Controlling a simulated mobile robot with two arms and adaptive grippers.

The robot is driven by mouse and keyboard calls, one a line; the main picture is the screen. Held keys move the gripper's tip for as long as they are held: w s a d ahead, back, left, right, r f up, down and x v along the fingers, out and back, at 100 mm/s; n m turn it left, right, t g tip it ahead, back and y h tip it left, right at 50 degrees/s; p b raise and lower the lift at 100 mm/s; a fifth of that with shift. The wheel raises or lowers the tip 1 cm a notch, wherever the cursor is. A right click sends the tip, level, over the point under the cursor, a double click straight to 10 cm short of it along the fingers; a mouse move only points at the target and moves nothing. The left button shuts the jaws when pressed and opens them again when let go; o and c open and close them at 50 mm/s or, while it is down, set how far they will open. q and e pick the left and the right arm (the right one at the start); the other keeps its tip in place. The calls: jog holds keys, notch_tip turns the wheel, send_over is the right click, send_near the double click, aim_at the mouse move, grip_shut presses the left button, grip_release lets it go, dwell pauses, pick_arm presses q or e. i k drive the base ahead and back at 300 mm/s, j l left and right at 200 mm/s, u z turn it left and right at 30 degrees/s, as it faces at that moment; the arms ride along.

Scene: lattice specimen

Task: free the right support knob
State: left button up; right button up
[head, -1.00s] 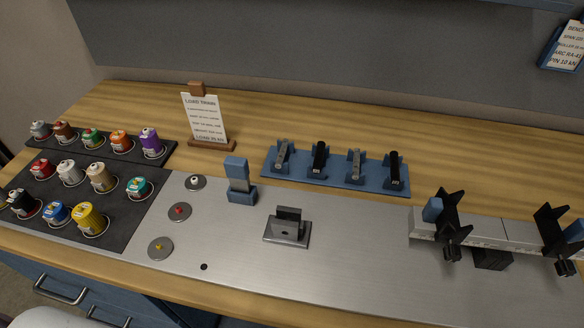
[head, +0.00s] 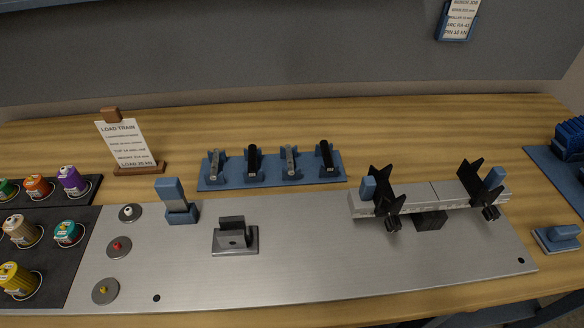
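A grey rail (head: 436,197) lies along the right part of the metal plate (head: 330,262). Two black angular supports stand on it, the left support (head: 382,190) and the right support (head: 472,180). A small dark knob (head: 490,213) sits low at the front of the right support, and a similar knob (head: 393,223) is on the left one. Whether the right knob is tight or loose cannot be seen. A blue piece shows beside each support, at the left (head: 368,188) and at the right (head: 494,178). Neither of my grippers is in view.
A blue rack (head: 335,167) holds several grey and black pieces behind the plate. A grey block (head: 235,240) and a blue stand (head: 178,203) are to the left. A blue-handled block (head: 556,237) lies at the right. The plate's front middle is clear.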

aim_at(491, 214)
jog(key=z, duration=1.4)
